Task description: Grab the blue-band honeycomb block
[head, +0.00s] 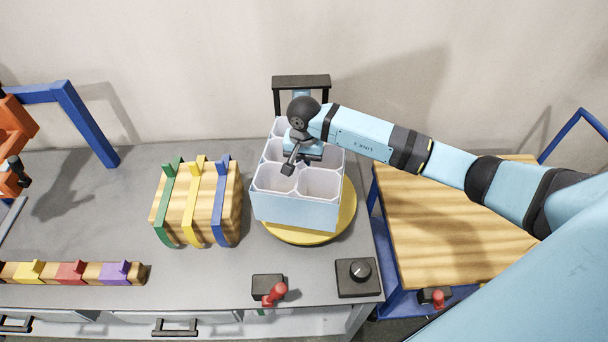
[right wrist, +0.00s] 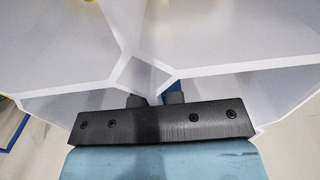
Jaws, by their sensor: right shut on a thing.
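A pale honeycomb block (head: 295,212) with large open cells and a light-blue side stands upright on a round yellow turntable (head: 345,218). My right gripper (head: 296,160) is over the top of this block, pointing down, and partly hides its cells. In the right wrist view the gripper (right wrist: 155,99) is shut on a white cell wall of the honeycomb block (right wrist: 205,72), near where walls meet. The fingertips are partly hidden by the black gripper body and the walls.
A wooden block (head: 208,225) with green, yellow and blue bands stands left of the turntable. A coloured strip (head: 60,272), a red-handled lever (head: 272,292) and a black knob box (head: 358,277) lie nearer the front. A black frame (head: 300,82) stands behind; a wooden-topped cart (head: 440,230) is at right.

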